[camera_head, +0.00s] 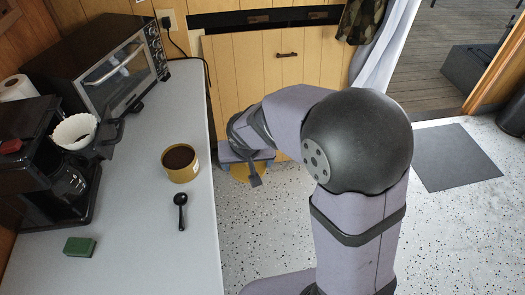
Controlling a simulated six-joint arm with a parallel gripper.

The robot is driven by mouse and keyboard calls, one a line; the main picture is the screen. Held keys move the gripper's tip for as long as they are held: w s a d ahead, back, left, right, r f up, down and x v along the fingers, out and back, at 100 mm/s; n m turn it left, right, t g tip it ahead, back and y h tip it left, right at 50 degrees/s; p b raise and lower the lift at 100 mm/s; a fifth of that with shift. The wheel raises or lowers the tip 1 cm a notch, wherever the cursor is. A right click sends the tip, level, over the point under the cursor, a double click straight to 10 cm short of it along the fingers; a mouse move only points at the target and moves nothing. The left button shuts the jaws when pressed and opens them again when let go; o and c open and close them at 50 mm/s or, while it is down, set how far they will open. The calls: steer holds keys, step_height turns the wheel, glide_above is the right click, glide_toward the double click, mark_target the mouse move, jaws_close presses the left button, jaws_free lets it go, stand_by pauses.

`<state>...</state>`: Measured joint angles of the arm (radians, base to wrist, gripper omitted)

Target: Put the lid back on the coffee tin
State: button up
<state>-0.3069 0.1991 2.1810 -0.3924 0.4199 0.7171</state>
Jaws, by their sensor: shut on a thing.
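The coffee tin (182,173) stands upright and open on the grey counter near its right edge. It is yellow-brown and dark coffee shows inside its rim. My gripper (250,172) is past the counter's right edge, to the right of the tin and apart from it. It is shut on a round yellow lid (241,174), which shows partly below the gripper over the speckled floor. The gripper and its fingers hide much of the lid, and its exact tilt is hard to tell.
A black scoop (180,208) lies just below the tin on the counter (140,245). A green sponge (79,247), a coffee maker (45,165) with a white filter (74,131), a paper roll (17,87) and a toaster oven (100,70) stand left and behind. The front counter is clear.

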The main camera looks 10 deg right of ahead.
steer(key=a+r+n+y+p, duration=0.1)
steer(key=a+r+n+p, duration=0.3)
steer(key=a+p, duration=0.75)
steer(key=w+a+r+m+h+p, duration=0.1)
steer(key=w+a+r+m, duration=0.3)
steer(key=a, duration=0.4)
steer(key=w+r+p, duration=0.1)
steer(key=w, duration=0.1)
steer(key=shift+w+a+m, duration=0.15)
steer(key=shift+w+m, duration=0.15)
steer(key=shift+w, duration=0.1)
steer(key=shift+f, duration=0.2)
steer(key=shift+f+b, duration=2.1)
steer(key=shift+f, duration=0.95)
steer(key=shift+b, duration=0.6)
